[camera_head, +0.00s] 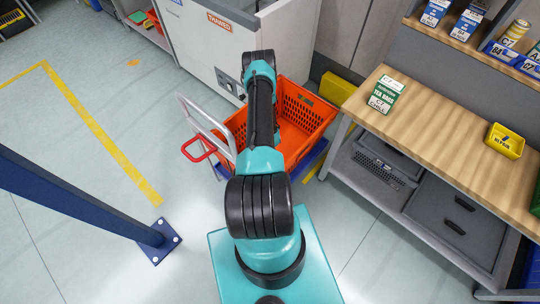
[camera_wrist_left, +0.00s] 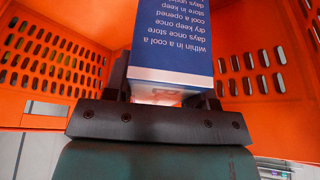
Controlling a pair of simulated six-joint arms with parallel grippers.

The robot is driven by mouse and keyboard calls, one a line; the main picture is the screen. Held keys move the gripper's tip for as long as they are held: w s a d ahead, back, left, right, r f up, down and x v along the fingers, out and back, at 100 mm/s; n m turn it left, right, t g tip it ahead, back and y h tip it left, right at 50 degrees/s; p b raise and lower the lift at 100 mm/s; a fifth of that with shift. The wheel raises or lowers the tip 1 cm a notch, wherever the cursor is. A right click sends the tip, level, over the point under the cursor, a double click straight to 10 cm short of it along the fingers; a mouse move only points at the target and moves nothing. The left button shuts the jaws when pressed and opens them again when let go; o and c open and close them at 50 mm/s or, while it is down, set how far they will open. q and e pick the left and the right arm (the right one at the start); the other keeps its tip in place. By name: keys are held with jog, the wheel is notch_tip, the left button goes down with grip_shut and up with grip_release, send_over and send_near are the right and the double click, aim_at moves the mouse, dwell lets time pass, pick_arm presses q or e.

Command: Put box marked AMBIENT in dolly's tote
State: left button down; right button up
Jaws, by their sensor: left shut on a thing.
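My left gripper (camera_wrist_left: 165,95) is shut on a blue and white box (camera_wrist_left: 172,38) with white printed text in the left wrist view. The text is upside down, and no AMBIENT mark shows on the visible face. Orange perforated walls of the tote (camera_wrist_left: 265,85) stand on both sides of the box, so it is in or just over the tote. Whether it touches the tote floor cannot be told. In the head view the orange tote (camera_head: 312,110) sits on the dolly (camera_head: 312,160), partly behind my left arm. The gripper and box are hidden there. My right gripper is not in view.
A wooden bench (camera_head: 440,125) at right holds a green and white CHILL box (camera_head: 387,93) and a yellow bin (camera_head: 505,141). A shelf with boxes and cans is above. A grey cabinet (camera_head: 215,40) stands behind the tote. A blue post (camera_head: 80,200) is at left.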

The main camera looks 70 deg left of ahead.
pick_arm(q)
jog(key=shift+s+d+f, duration=0.35)
jog(key=shift+s+f, duration=0.15)
jog(key=shift+s, duration=0.25)
jog(key=shift+f, duration=0.1)
jog(key=shift+f, duration=2.8)
jog(key=shift+f, duration=0.1)
jog(key=shift+f, duration=2)
jog(key=shift+c, duration=2.3)
grip_release()
jog(key=shift+f, duration=0.15)
